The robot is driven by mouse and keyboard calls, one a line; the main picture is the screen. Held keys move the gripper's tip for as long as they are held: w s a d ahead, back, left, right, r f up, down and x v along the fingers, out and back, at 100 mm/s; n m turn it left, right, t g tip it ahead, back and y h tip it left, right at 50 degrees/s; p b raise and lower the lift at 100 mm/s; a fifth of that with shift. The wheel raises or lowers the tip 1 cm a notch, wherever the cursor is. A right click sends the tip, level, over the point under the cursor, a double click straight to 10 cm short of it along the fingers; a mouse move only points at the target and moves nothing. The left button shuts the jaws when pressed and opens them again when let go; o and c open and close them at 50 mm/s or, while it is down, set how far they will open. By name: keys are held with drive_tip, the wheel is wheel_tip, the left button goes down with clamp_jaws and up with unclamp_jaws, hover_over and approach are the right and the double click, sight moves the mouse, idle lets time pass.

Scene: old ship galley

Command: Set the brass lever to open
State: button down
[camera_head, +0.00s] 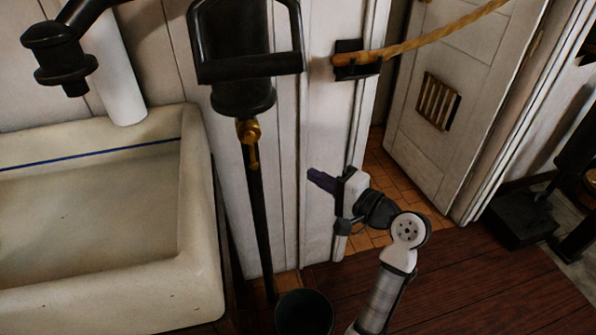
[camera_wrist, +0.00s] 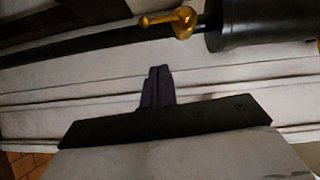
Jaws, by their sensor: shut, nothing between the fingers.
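The brass lever (camera_head: 252,154) hangs on the dark pipe just below a black cylinder (camera_head: 243,98) on the white panelled wall. In the head view its handle points down, roughly along the pipe. In the wrist view the brass lever (camera_wrist: 170,20) shows at the top, beside the black cylinder (camera_wrist: 255,25), with its handle along the pipe. My gripper (camera_head: 312,178) is right of and a little below the lever, apart from it, with its dark fingers toward the wall. In the wrist view the fingers (camera_wrist: 158,72) are together and empty.
A cream sink (camera_head: 205,220) stands at the left. A dark bucket (camera_head: 304,312) is on the floor below the pipe (camera_head: 262,220). A rope (camera_head: 425,45) runs from a wall bracket at upper right, near an open white door (camera_head: 440,150). The space between gripper and lever looks clear.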

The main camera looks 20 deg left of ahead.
sight(252, 152)
drive_tip(key=s+a+f+n+t, duration=0.1)
drive_tip(key=s+a+n+t, duration=0.3)
drive_tip(key=n, duration=0.9)
drive_tip(key=s+a+f+n+t, duration=0.15)
drive_tip(key=s+a+n, duration=0.4)
drive_tip(key=n, duration=0.75)
drive_tip(key=r+p+x, duration=0.1)
drive_tip(key=p+x, duration=0.4)
drive_tip(key=x, duration=0.6)
drive_tip(key=shift+n+g+y, duration=0.25)
drive_tip(key=shift+n+y, duration=0.05)
drive_tip(key=shift+y, duration=0.1)
drive_tip(key=shift+w+d+f, duration=0.5)
drive_tip(key=shift+w+f, duration=0.15)
drive_tip(key=shift+f, duration=0.15)
drive_tip(key=shift+w+d+f, duration=0.55)
drive_tip(key=shift+w+f, duration=0.05)
drive_tip(key=shift+f, duration=0.2)
